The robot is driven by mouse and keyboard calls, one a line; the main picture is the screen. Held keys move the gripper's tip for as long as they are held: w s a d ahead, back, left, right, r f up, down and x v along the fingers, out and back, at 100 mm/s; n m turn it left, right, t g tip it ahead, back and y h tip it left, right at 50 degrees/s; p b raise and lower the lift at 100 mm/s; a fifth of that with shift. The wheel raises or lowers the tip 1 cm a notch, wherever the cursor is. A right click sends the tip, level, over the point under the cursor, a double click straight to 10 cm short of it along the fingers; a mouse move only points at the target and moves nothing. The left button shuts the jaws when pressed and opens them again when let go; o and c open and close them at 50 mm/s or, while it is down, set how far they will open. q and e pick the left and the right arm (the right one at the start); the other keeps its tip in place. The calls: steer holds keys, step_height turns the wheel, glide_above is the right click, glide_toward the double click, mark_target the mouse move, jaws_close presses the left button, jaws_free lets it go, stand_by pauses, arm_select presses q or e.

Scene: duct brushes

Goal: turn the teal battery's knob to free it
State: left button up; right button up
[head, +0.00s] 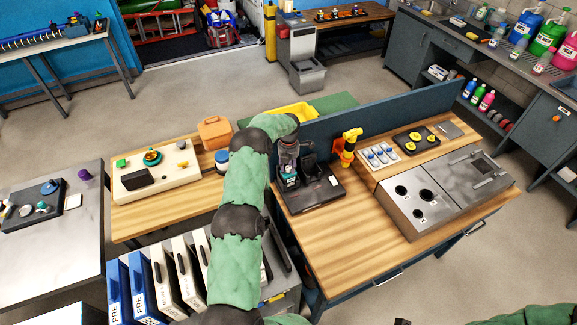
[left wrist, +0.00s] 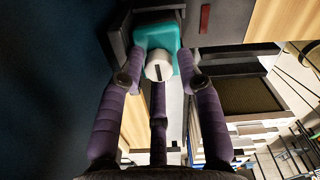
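The teal battery (head: 290,182) sits at a dark charger-like base (head: 318,196) on the wooden bench, partly hidden by my left gripper (head: 289,164). In the left wrist view the teal battery (left wrist: 182,58) shows at the top, with a round white knob (left wrist: 158,68) that has a dark slot mark. My left gripper (left wrist: 160,82) has purple padded fingers, spread open. Two fingertips are on either side of the knob with gaps, and a third finger is below it. My right gripper is out of view; only part of a green arm shows at the lower right of the head view.
A blue-grey panel (head: 375,118) stands behind the bench. A yellow-orange tool (head: 347,146) is right of the dark base. A metal box with round holes (head: 425,212) is farther right. The front of the bench (head: 345,245) is clear. Blue and white binders (head: 150,288) stand at the lower left.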

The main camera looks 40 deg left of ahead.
mark_target(289, 167)
arm_select(q)
step_height(289, 167, up, 12)
stand_by(0.7)
stand_by(0.5)
